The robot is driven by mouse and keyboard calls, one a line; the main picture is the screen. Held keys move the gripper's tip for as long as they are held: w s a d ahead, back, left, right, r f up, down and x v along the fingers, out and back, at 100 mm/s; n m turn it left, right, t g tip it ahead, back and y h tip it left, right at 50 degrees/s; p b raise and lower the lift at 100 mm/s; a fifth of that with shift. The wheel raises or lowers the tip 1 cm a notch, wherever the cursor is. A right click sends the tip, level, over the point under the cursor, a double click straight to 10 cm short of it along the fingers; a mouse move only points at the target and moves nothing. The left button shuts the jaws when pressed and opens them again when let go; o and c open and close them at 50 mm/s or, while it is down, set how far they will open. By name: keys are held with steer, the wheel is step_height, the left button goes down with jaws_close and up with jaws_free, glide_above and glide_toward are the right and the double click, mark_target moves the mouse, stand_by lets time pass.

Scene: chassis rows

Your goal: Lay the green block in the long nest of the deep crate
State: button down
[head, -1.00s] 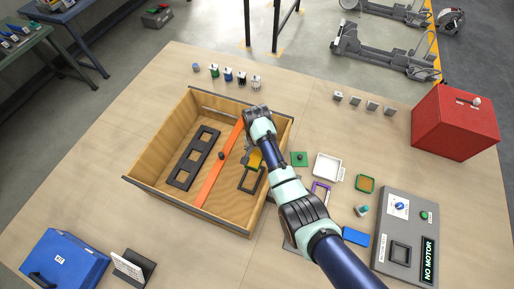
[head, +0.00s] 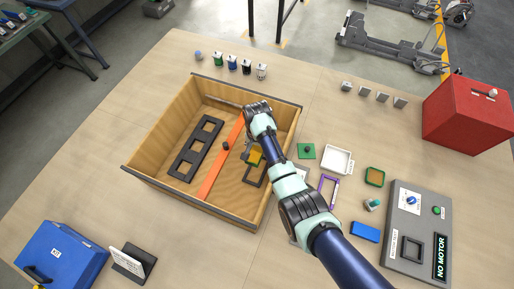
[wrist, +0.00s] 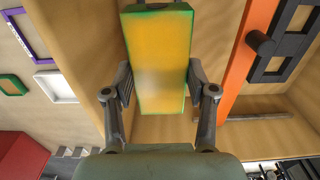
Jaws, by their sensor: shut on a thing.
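The green block (wrist: 160,60) has a yellow-orange face with green edges in the wrist view. My gripper (wrist: 160,82) is shut on it, one finger on each side. In the head view the block (head: 255,158) shows as a small yellow patch below my wrist, inside the right part of the deep wooden crate (head: 165,176). It is over or beside a dark single-opening frame (head: 247,182) on the crate floor, partly hidden by my arm. I cannot tell whether block and frame touch. A long dark frame with several square openings (head: 182,165) lies in the crate's left part.
An orange divider (head: 213,170) with a dark knob (head: 226,145) splits the crate. The crate walls stand close around my gripper. To the right lie a green plate (head: 306,152), a white tray (head: 337,160), a purple frame (head: 322,189) and a blue block (head: 365,232).

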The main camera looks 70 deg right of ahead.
step_height(320, 180, down, 16)
steer(key=b, duration=1.3)
steer(key=shift+r, duration=0.1)
steer(key=shift+f+b, duration=0.3)
steer(key=shift+w+p, duration=0.1)
steer(key=shift+p, duration=0.25)
steer(key=shift+f+b, duration=0.3)
steer(key=shift+f, duration=0.05)
steer(key=shift+f+b, duration=0.65)
steer(key=shift+f, duration=0.15)
steer(key=shift+c, duration=1.3)
jaws_free()
step_height(320, 180, up, 12)
